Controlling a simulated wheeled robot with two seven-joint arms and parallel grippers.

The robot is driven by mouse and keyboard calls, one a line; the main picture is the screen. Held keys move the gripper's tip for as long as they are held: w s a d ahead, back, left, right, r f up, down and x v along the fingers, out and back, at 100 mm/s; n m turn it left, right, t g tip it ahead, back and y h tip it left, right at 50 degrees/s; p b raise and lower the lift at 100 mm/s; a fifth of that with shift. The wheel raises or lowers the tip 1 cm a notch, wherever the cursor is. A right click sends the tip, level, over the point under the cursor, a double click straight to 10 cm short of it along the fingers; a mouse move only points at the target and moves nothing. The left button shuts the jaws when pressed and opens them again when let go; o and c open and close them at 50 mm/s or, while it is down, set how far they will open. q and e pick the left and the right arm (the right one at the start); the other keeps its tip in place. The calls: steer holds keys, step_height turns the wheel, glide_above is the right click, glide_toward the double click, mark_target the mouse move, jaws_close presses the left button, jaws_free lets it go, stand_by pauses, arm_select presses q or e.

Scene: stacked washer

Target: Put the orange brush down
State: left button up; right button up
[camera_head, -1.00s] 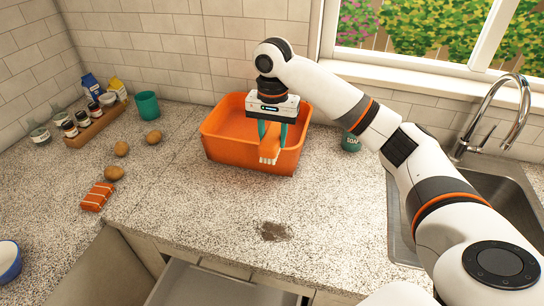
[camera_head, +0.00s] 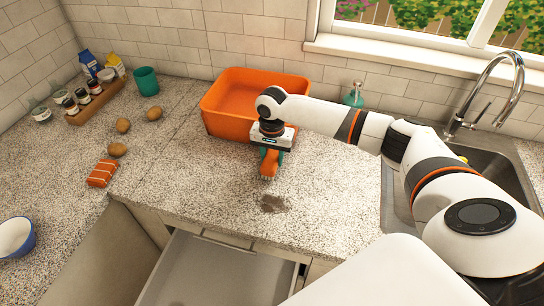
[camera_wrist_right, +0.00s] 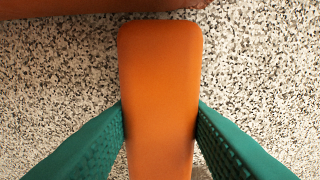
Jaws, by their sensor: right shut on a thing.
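The orange brush (camera_head: 270,164) is in my right gripper (camera_head: 269,158), in front of the orange tub, over the speckled counter. Its pale bristles point down near a dark stain (camera_head: 273,203) on the counter. In the right wrist view the orange brush (camera_wrist_right: 160,90) lies between the two green fingers of my right gripper (camera_wrist_right: 160,125), which press on its sides. I cannot tell whether the bristles touch the counter. My left gripper is not in view.
The orange tub (camera_head: 222,125) stands behind the brush. A soap bottle (camera_head: 354,96) and the sink (camera_head: 470,170) are to the right. Potatoes (camera_head: 123,126), a striped orange packet (camera_head: 102,173) and a teal cup (camera_head: 146,81) are left. An open drawer (camera_head: 215,275) is below the front edge.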

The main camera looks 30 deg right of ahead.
steer(key=shift+f, duration=0.55)
steer(key=o, duration=1)
steer(key=shift+f, duration=0.1)
steer(key=shift+c, duration=0.2)
